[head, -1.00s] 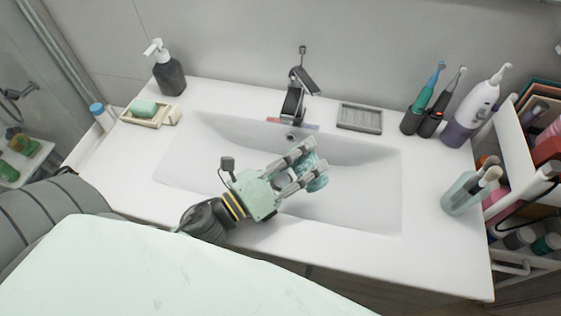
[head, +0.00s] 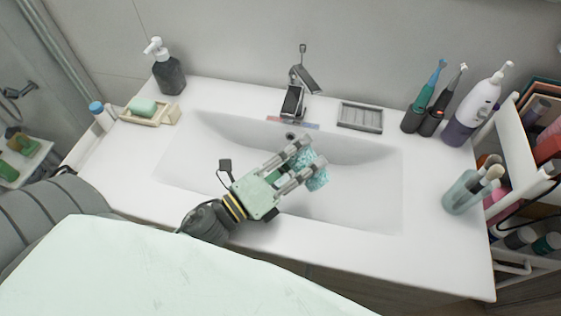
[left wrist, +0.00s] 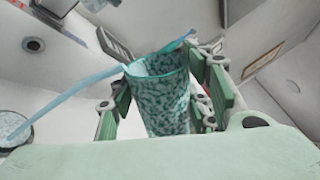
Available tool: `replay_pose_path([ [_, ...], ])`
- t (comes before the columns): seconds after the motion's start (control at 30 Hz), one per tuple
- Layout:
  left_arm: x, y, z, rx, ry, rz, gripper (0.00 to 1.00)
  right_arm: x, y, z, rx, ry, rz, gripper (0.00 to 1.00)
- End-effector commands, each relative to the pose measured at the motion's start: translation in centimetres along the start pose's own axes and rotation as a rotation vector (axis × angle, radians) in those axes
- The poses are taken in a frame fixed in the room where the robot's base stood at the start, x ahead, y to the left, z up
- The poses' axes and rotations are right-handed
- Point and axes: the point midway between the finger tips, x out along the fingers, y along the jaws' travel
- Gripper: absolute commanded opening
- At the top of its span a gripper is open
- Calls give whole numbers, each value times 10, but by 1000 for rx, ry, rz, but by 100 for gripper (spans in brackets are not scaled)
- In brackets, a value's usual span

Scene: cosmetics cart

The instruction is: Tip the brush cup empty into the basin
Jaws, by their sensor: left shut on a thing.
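A teal speckled cup (head: 317,180) is in my left gripper (head: 316,152), held above the basin (head: 365,185). The left fingers are shut on it, one on each side. In the left wrist view the cup (left wrist: 165,108) shows between the fingers, with its rim at the top. A light blue stick (left wrist: 75,97), like a brush handle, reaches from the rim to the lower left, and another blue piece shows at the upper right of the rim. I cannot tell how full the cup is. My right gripper is not in view.
The faucet (head: 294,95) stands behind the basin. A soap pump (head: 168,75) and soap tray (head: 150,115) are at left. A grey dish (head: 360,117), electric toothbrushes (head: 425,105) and a clear cup of several brushes (head: 463,193) are at right, beside the cart (head: 520,150).

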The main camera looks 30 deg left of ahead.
Motion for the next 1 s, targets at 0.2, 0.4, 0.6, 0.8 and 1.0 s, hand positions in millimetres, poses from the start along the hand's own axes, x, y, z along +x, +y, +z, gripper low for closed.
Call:
replay_pose_path([
  [0.2, 0, -1, 1, -28, -4, -2, 16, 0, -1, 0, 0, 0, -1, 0],
  [0.4, 0, -1, 1, -51, -7, -1, 16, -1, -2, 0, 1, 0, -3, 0],
  [0.6, 0, -1, 2, -75, -10, -1, 16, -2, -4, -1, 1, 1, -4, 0],
  [0.8, 0, -2, 3, -100, -13, -2, 16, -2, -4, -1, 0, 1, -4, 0],
  [1.0, 0, -2, 4, -122, -16, -2, 16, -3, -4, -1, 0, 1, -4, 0],
])
